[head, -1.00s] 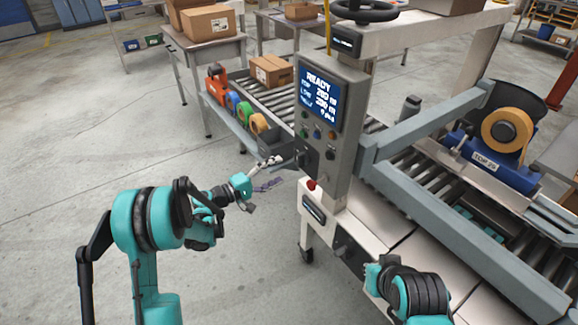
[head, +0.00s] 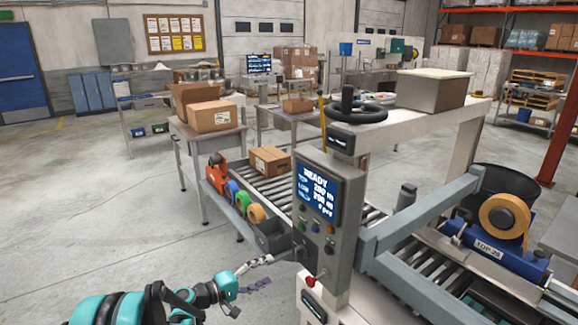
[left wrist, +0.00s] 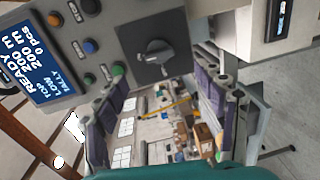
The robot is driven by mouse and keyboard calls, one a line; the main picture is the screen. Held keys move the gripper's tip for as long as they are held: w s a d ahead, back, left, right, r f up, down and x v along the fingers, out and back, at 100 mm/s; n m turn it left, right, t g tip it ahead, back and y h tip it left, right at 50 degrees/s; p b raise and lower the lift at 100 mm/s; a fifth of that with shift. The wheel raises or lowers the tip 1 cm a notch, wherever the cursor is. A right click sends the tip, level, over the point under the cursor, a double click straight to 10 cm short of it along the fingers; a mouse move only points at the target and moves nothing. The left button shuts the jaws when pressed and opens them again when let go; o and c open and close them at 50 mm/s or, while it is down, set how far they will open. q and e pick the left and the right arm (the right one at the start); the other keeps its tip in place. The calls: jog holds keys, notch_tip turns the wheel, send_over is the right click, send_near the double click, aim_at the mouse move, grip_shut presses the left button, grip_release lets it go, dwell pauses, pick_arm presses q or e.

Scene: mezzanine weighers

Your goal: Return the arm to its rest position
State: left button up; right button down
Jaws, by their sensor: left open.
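My left arm reaches in from the bottom left of the head view. Its gripper (head: 262,273) is open and empty, just left of the lower part of the grey control panel (head: 345,190). In the left wrist view the two dark finger pads of the left gripper (left wrist: 155,110) stand wide apart with nothing between them. A black rotary knob (left wrist: 153,58) on the panel lies beyond the fingertips, apart from them. The panel's screen (head: 317,198) reads READY. My right gripper is out of view.
A roller conveyor with a cardboard box (head: 270,160) runs behind the panel. Tape rolls (head: 238,197) line its left side. A tape head with an orange roll (head: 505,216) stands at right. A table (head: 212,140) bears boxes. The floor at left is clear.

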pick_arm(q)
jog(key=s+d+r+m+g+y, duration=0.2)
jog(key=s+r+y, duration=0.1)
jog(key=s, duration=0.4)
jog(key=s+a+m+y, duration=0.2)
jog(key=s+a+y, duration=0.3)
jog(key=s, duration=0.7)
jog(key=s+a+f+m+y, duration=0.1)
jog(key=s+a+y, duration=0.4)
jog(key=s, duration=0.8)
jog(key=shift+a+m+g+y, duration=0.3)
jog(key=shift+m+g+y, duration=0.1)
jog(key=shift+m, duration=0.4)
